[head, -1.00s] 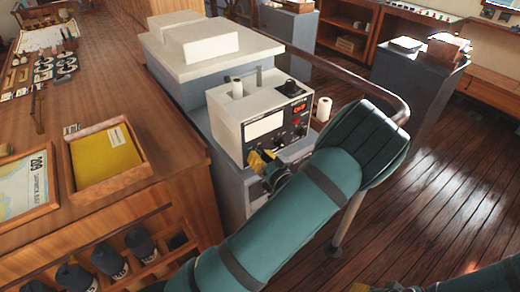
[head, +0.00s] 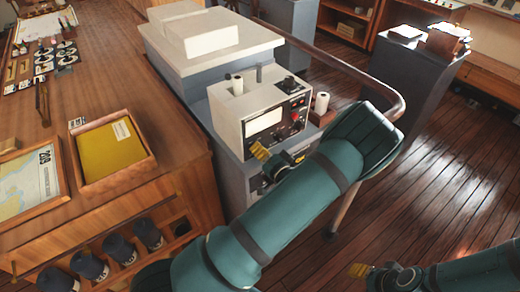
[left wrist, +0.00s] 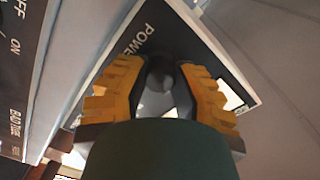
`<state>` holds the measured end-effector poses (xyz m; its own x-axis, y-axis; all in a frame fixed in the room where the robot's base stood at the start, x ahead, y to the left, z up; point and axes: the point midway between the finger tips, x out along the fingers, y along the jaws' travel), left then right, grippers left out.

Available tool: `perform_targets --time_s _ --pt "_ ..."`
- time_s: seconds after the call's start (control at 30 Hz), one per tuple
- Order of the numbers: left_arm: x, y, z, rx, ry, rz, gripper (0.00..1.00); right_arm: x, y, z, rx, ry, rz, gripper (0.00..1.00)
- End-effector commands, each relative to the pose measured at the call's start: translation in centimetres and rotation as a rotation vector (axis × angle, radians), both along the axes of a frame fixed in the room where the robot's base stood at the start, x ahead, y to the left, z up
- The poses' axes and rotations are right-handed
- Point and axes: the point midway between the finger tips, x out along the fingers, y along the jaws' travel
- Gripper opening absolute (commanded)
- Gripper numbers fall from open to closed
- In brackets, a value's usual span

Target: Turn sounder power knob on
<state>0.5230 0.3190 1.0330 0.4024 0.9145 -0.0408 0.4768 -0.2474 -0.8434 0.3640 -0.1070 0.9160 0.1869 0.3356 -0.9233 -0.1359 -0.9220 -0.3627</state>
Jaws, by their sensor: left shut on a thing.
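My left gripper (head: 261,151) is at the lower front of the sounder. In the left wrist view the yellow fingers of my left gripper (left wrist: 160,82) are shut on a dark round knob (left wrist: 160,68) beside the word POWER. The knob's pointer is hidden, so its setting cannot be told. My right gripper (head: 361,270) shows at the bottom right, away from the sounder; its finger gap is unclear.
A handrail (head: 365,78) curves behind my left arm. A wooden counter (head: 150,100) with a yellow book (head: 106,152) in a tray lies left. A white paper roll (head: 321,103) stands right of the sounder. Wooden floor is clear at right.

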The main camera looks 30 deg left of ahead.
Motion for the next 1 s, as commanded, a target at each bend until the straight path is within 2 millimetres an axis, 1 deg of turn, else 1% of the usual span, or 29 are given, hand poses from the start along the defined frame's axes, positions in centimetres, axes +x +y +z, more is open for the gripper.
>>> perform_targets --time_s 0.03,0.4,0.43,0.5,1.0 --pt "0.16 0.11 0.33 0.007 -0.004 0.0 0.0 0.0 0.01 0.07 0.0 0.0 0.0 0.47" --pt "0.18 0.11 0.36 0.01 -0.002 -0.001 0.0 0.01 0.01 0.06 0.0 0.0 0.0 0.47" --pt "0.18 0.11 0.36 0.01 -0.003 -0.001 0.38 0.01 0.01 0.06 0.0 0.0 0.0 0.47" --pt "0.17 0.08 0.31 0.008 -0.001 -0.001 0.61 0.01 0.01 0.06 0.0 0.0 0.0 0.47" --pt "0.04 0.03 0.01 -0.002 -0.011 0.0 0.61 0.01 0.01 -0.16 0.0 0.0 0.0 0.47"
